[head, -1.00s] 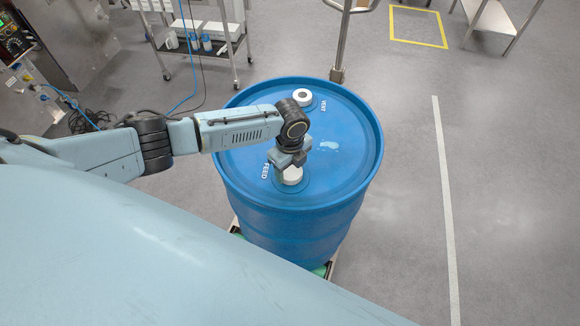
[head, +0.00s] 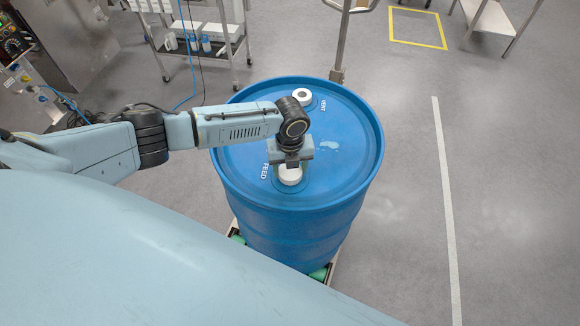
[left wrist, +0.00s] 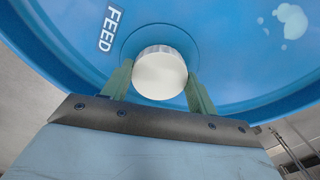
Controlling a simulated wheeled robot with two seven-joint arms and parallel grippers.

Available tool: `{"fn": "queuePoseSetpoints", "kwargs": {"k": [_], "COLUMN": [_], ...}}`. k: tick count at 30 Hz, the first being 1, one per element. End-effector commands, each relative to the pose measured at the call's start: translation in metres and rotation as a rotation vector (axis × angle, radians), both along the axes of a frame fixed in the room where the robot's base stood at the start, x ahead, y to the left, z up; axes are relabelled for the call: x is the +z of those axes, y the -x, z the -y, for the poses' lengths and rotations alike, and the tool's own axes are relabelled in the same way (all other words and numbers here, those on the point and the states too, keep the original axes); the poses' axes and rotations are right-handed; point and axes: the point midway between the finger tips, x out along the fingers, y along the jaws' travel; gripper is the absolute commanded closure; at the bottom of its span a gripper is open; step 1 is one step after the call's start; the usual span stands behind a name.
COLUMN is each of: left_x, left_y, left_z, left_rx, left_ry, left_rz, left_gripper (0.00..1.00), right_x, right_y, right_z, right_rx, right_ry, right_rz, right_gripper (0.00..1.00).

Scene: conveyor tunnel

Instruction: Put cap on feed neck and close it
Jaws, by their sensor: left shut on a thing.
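A blue drum (head: 300,225) stands upright with FEED and VENT printed on its lid. The white cap (head: 290,176) is at the feed opening beside the FEED label, and it also shows in the left wrist view (left wrist: 159,73). My left gripper (head: 290,164) is above the drum lid, its fingers (left wrist: 160,84) on either side of the cap and shut on it. The neck under the cap is hidden, so I cannot tell how the cap is seated. My right gripper is not in view.
A white vent fitting (head: 302,96) with a dark centre is at the far side of the lid. A wet-looking pale patch (head: 329,145) lies on the lid. A metal post (head: 340,45) stands behind the drum, and a cart (head: 205,40) at back left.

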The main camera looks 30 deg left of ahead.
Motion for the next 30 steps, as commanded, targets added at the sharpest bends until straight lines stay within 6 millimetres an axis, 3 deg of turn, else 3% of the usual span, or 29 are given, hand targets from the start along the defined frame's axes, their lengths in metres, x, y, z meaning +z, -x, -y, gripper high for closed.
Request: {"fn": "queuePoseSetpoints", "kwargs": {"k": [6,15,16,21,27,30], "left_x": [-0.0005,0.0003,0.0003,0.0001,-0.0001,-0.0002], "left_y": [-0.001,-0.0006,-0.0006,-0.0006,-0.0006,-0.0005], "left_z": [0.0011,0.0014,0.0014,0.0012,0.0009,0.0009], "left_rx": [-0.259,-0.301,-0.301,-0.3,-0.299,-0.299], "left_ry": [0.001,0.002,0.002,0.001,0.0,0.0], "left_rz": [0.002,0.001,0.001,0.001,0.0,0.0], "left_gripper": [0.63,0.63,0.39,0.17,0.16,0.29], "right_x": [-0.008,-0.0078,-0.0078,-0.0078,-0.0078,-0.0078], "right_y": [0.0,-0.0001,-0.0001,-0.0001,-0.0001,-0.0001], "right_z": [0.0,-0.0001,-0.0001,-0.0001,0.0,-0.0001], "right_rx": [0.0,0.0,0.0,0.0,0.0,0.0], "right_ry": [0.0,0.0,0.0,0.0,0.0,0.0], "right_rz": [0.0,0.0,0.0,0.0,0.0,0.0], "right_gripper": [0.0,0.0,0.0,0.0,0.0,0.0]}}
